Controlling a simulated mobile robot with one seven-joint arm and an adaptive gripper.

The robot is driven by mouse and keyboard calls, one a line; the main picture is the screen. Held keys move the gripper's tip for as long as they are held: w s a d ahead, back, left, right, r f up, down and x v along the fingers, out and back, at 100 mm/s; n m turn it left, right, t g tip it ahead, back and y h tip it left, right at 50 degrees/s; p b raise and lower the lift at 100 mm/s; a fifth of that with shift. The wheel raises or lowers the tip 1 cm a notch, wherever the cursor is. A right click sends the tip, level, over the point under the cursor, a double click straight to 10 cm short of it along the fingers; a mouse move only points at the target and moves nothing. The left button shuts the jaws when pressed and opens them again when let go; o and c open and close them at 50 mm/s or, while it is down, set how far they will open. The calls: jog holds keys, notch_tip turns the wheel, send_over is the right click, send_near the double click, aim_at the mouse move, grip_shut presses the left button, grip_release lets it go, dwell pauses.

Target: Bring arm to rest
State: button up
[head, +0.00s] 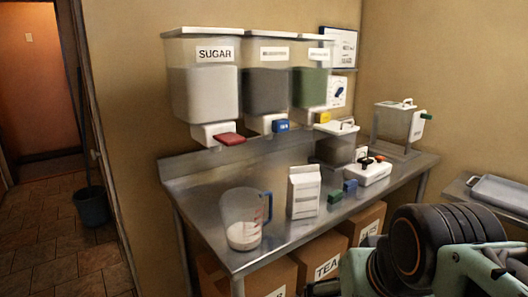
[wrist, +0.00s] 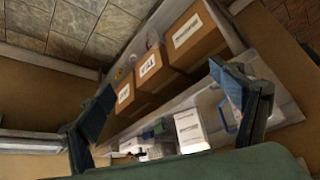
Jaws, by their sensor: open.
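My gripper (wrist: 162,82) shows in the wrist view with its two dark fingers spread wide apart. It is open, and nothing is between the fingers. Beyond them, the wrist view shows the carton, the jug and labelled boxes, all tilted and at a distance. My arm (head: 430,245) fills the lower right of the head view, in front of the steel table (head: 265,250). The fingers themselves cannot be made out clearly in the head view.
A measuring jug (head: 243,236) with white contents, a white carton (head: 304,190), small green (head: 335,197) and blue (head: 350,186) blocks and a white device (head: 362,174) stand on the table. Dispensers (head: 205,95) hang above. Cardboard boxes (head: 327,262) sit below. A bucket (head: 92,206) stands left.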

notch_tip(320, 180, up, 21)
jog(key=s+p, duration=0.1)
jog(key=p, duration=2.1)
jog(key=shift+s+a+g+p, duration=0.3)
jog(key=shift+s+a+g, duration=0.1)
jog(key=shift+a, duration=0.05)
